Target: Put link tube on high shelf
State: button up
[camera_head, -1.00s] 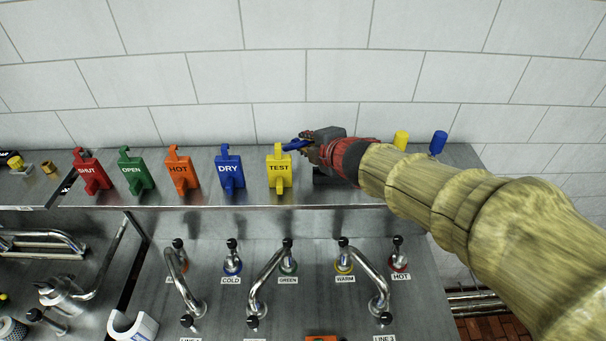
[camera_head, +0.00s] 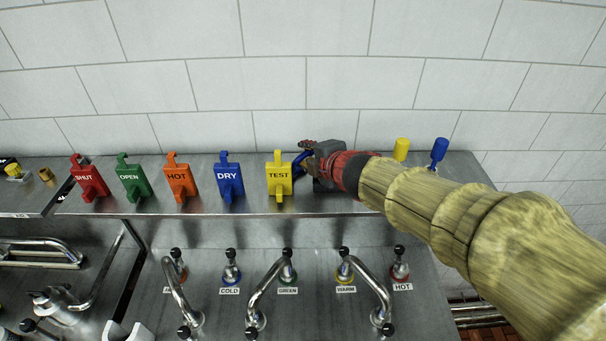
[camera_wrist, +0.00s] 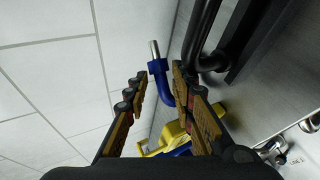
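The link tube, a bent blue tube (camera_head: 300,163) with a bare metal end, is at the high shelf (camera_head: 250,206), just right of the yellow TEST tag (camera_head: 279,176). In the wrist view the tube (camera_wrist: 166,82) lies beyond and between the fingertips, its metal end pointing up and its lower part partly hidden by the right finger. My gripper (camera_wrist: 158,78) has its fingers apart, with a gap between the left finger and the tube. In the head view my gripper (camera_head: 308,158) is low at the shelf; whether the tube rests on the surface is unclear.
Red SHUT (camera_head: 88,180), green OPEN (camera_head: 134,179), orange HOT (camera_head: 180,180) and blue DRY (camera_head: 228,180) tags stand left along the shelf. Yellow (camera_head: 401,149) and blue (camera_head: 438,152) posts stand right. A tiled wall (camera_head: 330,85) rises behind. Pipes and valves (camera_head: 275,285) fill the panel below.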

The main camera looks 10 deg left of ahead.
jog(key=p+v, duration=0.4)
jog(key=v, duration=0.4)
dwell(0.4)
notch_tip(320, 180, up, 7)
jog(key=s+d+p, duration=0.1)
jog(key=s+p, duration=0.1)
jog(key=p, duration=0.6)
jog(key=shift+d+r, duration=0.2)
jog(key=shift+d, duration=0.1)
